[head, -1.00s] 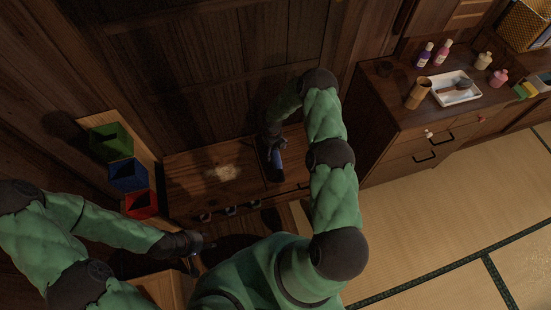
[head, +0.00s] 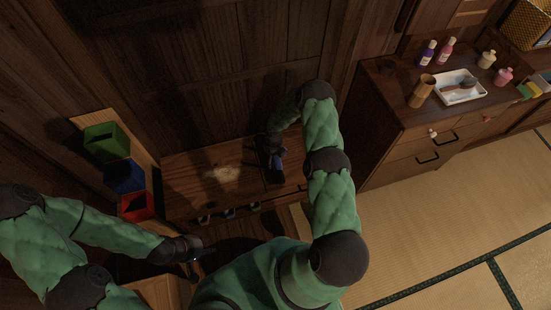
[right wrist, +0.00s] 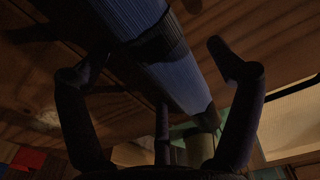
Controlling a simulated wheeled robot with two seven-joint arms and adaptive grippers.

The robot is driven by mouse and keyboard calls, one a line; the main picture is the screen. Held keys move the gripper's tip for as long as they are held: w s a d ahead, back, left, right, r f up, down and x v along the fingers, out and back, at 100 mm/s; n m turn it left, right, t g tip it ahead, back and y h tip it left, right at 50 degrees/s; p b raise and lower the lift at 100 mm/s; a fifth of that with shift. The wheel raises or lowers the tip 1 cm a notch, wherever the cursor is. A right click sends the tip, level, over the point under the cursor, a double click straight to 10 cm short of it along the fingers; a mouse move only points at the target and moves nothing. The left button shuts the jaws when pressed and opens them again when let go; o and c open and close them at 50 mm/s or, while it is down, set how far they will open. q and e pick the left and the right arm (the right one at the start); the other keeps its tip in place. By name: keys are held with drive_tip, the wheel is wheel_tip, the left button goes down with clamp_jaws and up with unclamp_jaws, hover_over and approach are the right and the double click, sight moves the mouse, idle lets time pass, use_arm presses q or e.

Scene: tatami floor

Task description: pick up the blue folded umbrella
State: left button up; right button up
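The blue folded umbrella (right wrist: 185,82) runs diagonally across the right wrist view, from top left to lower right, with a dark band around it. My right gripper (right wrist: 158,58) is open, its fingers spread on either side of the umbrella, with no clear contact. In the head view, my right gripper (head: 271,147) is low over the right part of the low wooden cabinet (head: 190,178) and hides most of the umbrella. My left gripper (head: 205,250) is at the lower left, away from the umbrella; its finger opening is unclear.
Green (head: 106,142), blue (head: 124,177) and red (head: 136,207) boxes stand left of the cabinet. A dark wooden wall rises behind it. A chest on the right holds a white tray (head: 445,94), a brown cup (head: 421,91) and bottles. Tatami floor (head: 430,220) is clear at right.

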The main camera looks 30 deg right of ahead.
drive_tip(key=c, duration=1.1)
drive_tip(key=shift+r, duration=0.15)
drive_tip(key=shift+r+p, duration=0.5)
drive_tip(key=shift+r, duration=0.1)
wheel_tip(320, 180, up, 2)
drive_tip(key=shift+r+p, duration=0.1)
drive_tip(key=shift+p, duration=0.65)
drive_tip(key=s+r+p, duration=0.1)
drive_tip(key=s+r, duration=0.1)
drive_tip(key=s+r+p, duration=0.1)
drive_tip(key=s+r, duration=0.1)
drive_tip(key=r, duration=0.1)
drive_tip(key=shift+d+p, duration=0.15)
drive_tip(key=shift+p, duration=0.25)
drive_tip(key=s+r, duration=0.1)
drive_tip(key=s, duration=0.2)
drive_tip(key=s+r+p, duration=0.1)
drive_tip(key=s+r, duration=0.1)
drive_tip(key=s, duration=0.1)
drive_tip(key=s+r, duration=0.1)
drive_tip(key=s, duration=0.3)
drive_tip(key=shift+d+r, duration=0.2)
